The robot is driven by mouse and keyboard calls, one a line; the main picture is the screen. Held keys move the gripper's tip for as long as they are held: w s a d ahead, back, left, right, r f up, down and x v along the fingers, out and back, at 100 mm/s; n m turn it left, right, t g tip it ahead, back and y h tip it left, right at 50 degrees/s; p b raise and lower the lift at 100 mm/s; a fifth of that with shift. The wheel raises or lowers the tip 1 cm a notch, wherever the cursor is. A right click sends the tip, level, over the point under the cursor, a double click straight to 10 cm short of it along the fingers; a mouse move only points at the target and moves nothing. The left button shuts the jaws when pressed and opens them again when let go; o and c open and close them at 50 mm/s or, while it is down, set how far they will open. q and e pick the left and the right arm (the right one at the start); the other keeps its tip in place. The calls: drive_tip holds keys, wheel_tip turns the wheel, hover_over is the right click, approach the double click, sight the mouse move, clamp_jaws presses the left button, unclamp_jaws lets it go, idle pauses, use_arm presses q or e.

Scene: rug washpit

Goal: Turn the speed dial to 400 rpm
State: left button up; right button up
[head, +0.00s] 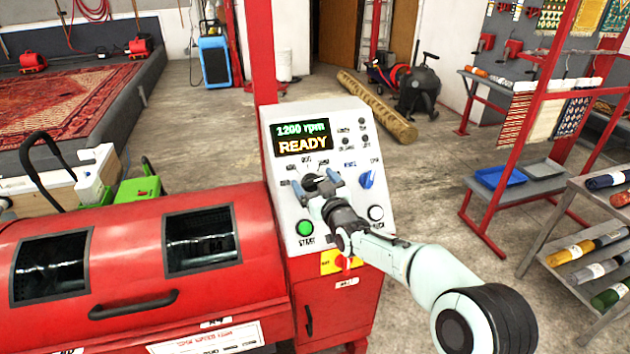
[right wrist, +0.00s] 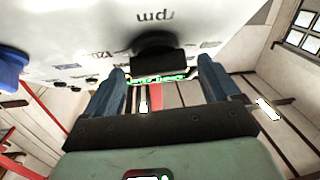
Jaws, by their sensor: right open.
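The white control panel (head: 283,180) stands on the red machine, and its display (head: 303,137) reads 1200 rpm and READY. The black speed dial (head: 312,180) sits below the display with small labels around it. My right gripper (head: 318,184) is at the dial, with one blue finger on each side. In the right wrist view the black dial (right wrist: 158,58) lies between the open fingers, with gaps visible beside it. The dial's pointer is hidden, so I cannot tell contact or its exact setting. My left gripper is not in view.
A blue knob (head: 367,180), a green start button (head: 305,228), a white button (head: 376,213) and a red stop knob (head: 343,262) are close around my right gripper. The red drum housing (head: 130,250) is at left. A shelf rack (head: 590,250) stands at right.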

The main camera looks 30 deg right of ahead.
drive_tip(key=c, duration=1.1)
drive_tip(key=shift+o, duration=0.2)
